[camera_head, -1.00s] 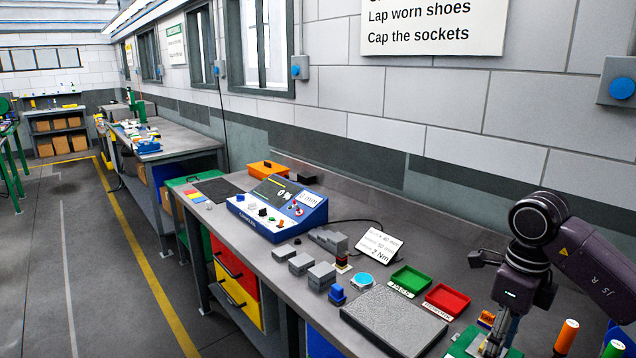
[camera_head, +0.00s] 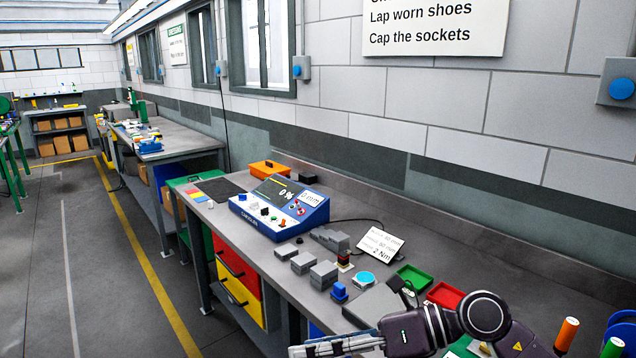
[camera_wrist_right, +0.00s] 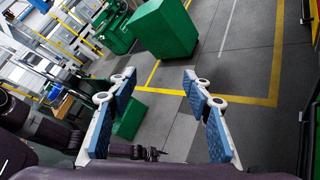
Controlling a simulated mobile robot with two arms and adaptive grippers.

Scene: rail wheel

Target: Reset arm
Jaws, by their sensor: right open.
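My right arm comes in from the lower right in the head view. Its gripper (camera_head: 335,347) points left, low in front of the workbench (camera_head: 245,236), and covers part of the grey textured plate (camera_head: 368,304). In the right wrist view my right gripper (camera_wrist_right: 160,78) shows two blue-padded fingers spread wide. Nothing is between them, and the floor and green boxes lie beyond. My left gripper is not in view.
The bench holds a blue console (camera_head: 280,210), several grey blocks, a turquoise disc (camera_head: 364,279), a green tray (camera_head: 413,279), a red tray (camera_head: 445,295) and an orange cylinder (camera_head: 566,335). The aisle floor (camera_head: 100,290) at left is clear.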

